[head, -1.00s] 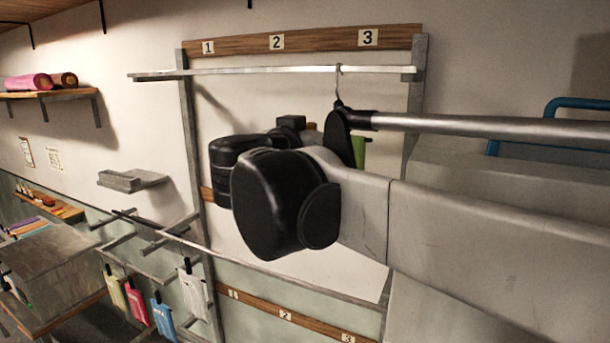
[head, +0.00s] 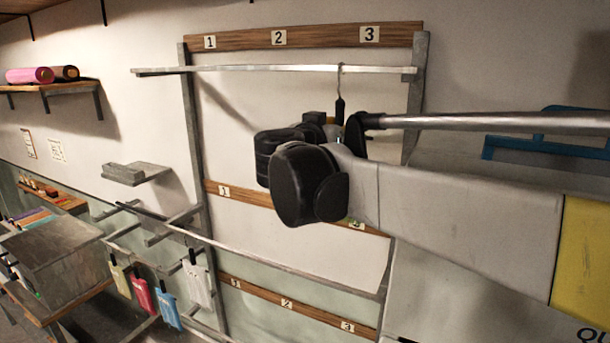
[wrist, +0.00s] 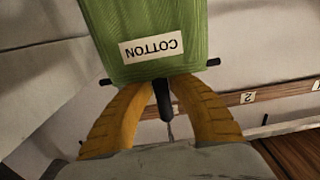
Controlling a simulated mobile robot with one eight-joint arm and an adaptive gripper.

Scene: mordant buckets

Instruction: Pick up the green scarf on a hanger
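The green scarf (wrist: 150,35) fills the upper middle of the wrist view. It bears a white label that reads COTTON, upside down. Its black hanger (wrist: 164,100) has a bar along the scarf's edge and a stem running down between my yellow fingers. In the head view the hanger (head: 340,108) hangs by its hook from the upper rail (head: 270,68), below the number 3. My gripper (wrist: 167,84) is at the hanger's stem, one finger on each side. Whether the fingertips press on it cannot be made out. In the head view my arm hides most of the scarf.
A lower rail (head: 250,263) crosses the rack in front of numbered wooden boards. Several coloured tags (head: 142,292) hang at the lower left. A small grey shelf (head: 135,174) and a shelf with rolls (head: 50,88) are on the left wall. A blue frame (head: 550,146) stands at the right.

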